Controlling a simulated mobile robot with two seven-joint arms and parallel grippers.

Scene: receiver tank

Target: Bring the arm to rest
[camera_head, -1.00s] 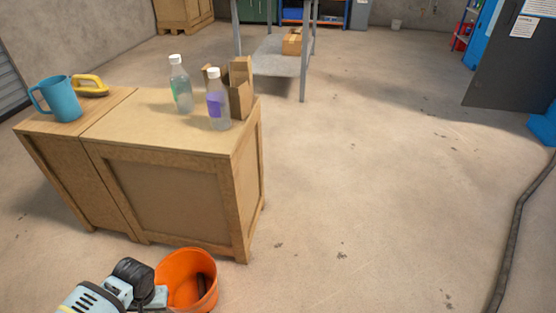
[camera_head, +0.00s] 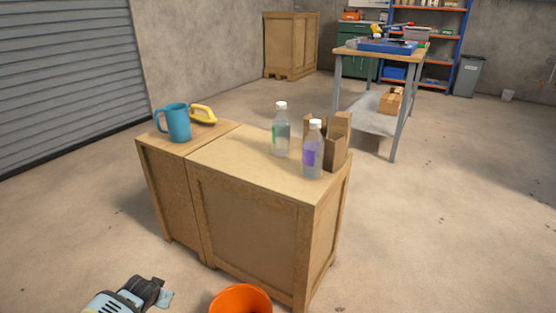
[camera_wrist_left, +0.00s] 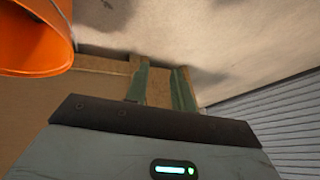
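My left arm enters at the bottom left of the head view, and its gripper (camera_head: 164,297) hangs low, in front of the wooden cabinet (camera_head: 250,215). In the left wrist view the two greenish fingers of my left gripper (camera_wrist_left: 161,76) stand apart with nothing between them. The cabinet's wood shows behind them. My right arm and gripper are in neither view.
An orange bucket (camera_head: 241,300) stands on the floor right of my left gripper. The cabinet bears a blue mug (camera_head: 173,124), a yellow-handled tool (camera_head: 203,115), two bottles (camera_head: 313,152) and a cardboard holder (camera_head: 337,150). A workbench (camera_head: 350,56) stands behind. Floor on the right is clear.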

